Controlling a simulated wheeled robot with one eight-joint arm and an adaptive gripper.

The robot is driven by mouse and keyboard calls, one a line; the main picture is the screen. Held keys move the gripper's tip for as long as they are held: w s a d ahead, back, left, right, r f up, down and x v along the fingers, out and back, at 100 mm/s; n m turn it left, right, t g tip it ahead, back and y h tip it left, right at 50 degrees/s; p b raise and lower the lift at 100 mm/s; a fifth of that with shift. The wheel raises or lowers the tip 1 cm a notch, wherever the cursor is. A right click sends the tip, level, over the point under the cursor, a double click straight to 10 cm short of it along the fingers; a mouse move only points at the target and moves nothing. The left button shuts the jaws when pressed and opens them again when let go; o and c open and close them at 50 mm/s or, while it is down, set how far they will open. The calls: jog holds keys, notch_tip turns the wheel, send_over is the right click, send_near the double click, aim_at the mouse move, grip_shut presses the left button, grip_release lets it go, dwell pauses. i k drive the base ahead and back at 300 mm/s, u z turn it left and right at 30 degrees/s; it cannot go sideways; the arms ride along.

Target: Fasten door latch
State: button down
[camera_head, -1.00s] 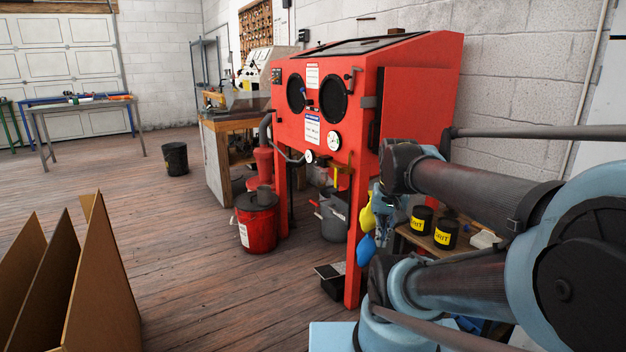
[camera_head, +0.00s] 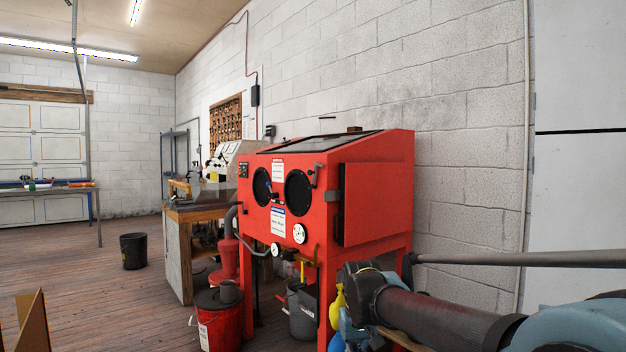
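The red blast cabinet (camera_head: 375,148) stands in the middle, against the block wall. Its side door (camera_head: 378,205) is a red panel with a dark front edge, lying close along the cabinet's right side; I cannot tell whether it is fully closed. A small grey latch piece (camera_head: 332,195) sits at the front corner beside that edge. A dark handle-like fitting (camera_head: 316,174) is on the front face above it. My gripper (camera_head: 350,332) is low in the picture, below the door and in front of the cabinet's legs. It is partly cut off, and its fingers are unclear.
A red bucket (camera_head: 220,322) and a grey bucket (camera_head: 302,318) stand under and beside the cabinet. A yellow thing (camera_head: 338,305) hangs near my gripper. A brown panel (camera_head: 33,325) stands at the lower left. A black bin (camera_head: 133,250) stands on otherwise open floor at left.

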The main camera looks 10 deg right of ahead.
aim_at(314, 186)
jog(key=k, duration=1.3)
jog(key=u, duration=0.55)
jog(key=i, duration=1.9)
jog(key=z, duration=0.7)
